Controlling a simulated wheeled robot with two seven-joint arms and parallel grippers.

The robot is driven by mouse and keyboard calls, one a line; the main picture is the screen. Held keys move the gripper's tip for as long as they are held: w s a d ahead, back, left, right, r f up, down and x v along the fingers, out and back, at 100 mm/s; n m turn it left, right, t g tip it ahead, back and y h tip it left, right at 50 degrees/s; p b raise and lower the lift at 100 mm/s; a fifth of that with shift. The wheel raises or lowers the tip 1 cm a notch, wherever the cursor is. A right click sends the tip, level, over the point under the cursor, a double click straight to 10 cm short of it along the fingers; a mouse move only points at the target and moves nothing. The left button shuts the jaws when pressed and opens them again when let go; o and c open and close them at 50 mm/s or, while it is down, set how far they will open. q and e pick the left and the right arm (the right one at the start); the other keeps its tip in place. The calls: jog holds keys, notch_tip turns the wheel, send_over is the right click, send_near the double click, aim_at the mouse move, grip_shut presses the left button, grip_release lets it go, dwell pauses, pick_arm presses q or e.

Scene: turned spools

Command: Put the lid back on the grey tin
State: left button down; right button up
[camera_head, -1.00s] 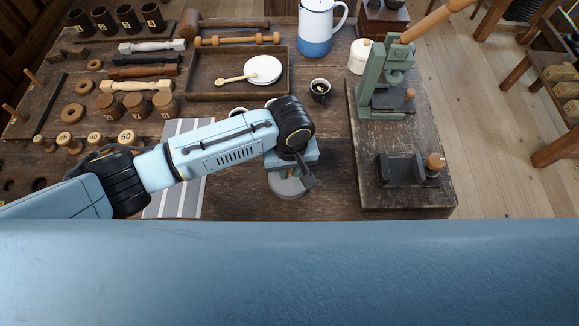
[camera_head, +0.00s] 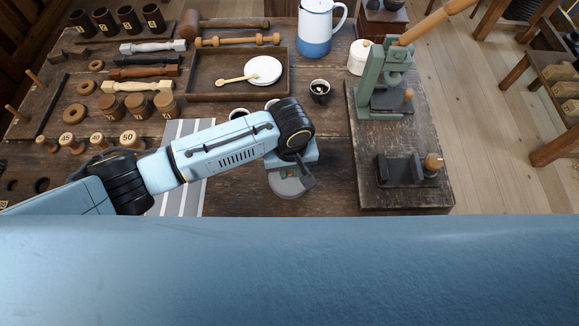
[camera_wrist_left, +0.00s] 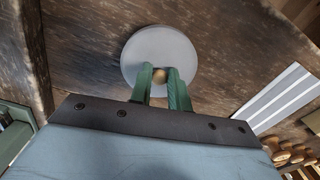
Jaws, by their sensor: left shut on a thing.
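A round grey disc, the lid, shows in the head view (camera_head: 287,187) under my left gripper, low in the middle of the workbench. In the left wrist view the lid (camera_wrist_left: 150,48) is seen from above with a small brownish knob (camera_wrist_left: 159,76) at its centre. My left gripper (camera_head: 291,173) is shut on this knob; its green fingers also show in the left wrist view (camera_wrist_left: 159,74), one on each side. The grey tin's body cannot be made out; the lid and gripper would hide anything below. I cannot tell whether the lid rests on it. My right gripper is not in view.
A striped cloth (camera_head: 187,193) lies left of the lid. A dark board (camera_head: 403,200) with a green press (camera_head: 385,92) stands to the right. Behind are a black cup (camera_head: 320,91) and a wooden tray (camera_head: 215,92). Bare bench lies between the lid and the board.

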pick_arm(q)
jog(key=c, duration=1.3)
grip_release()
jog(key=shift+o, duration=0.7)
jog(key=o, duration=0.4)
jog(key=shift+r, duration=0.1)
notch_tip(320, 180, up, 7)
jog(key=p, duration=0.9)
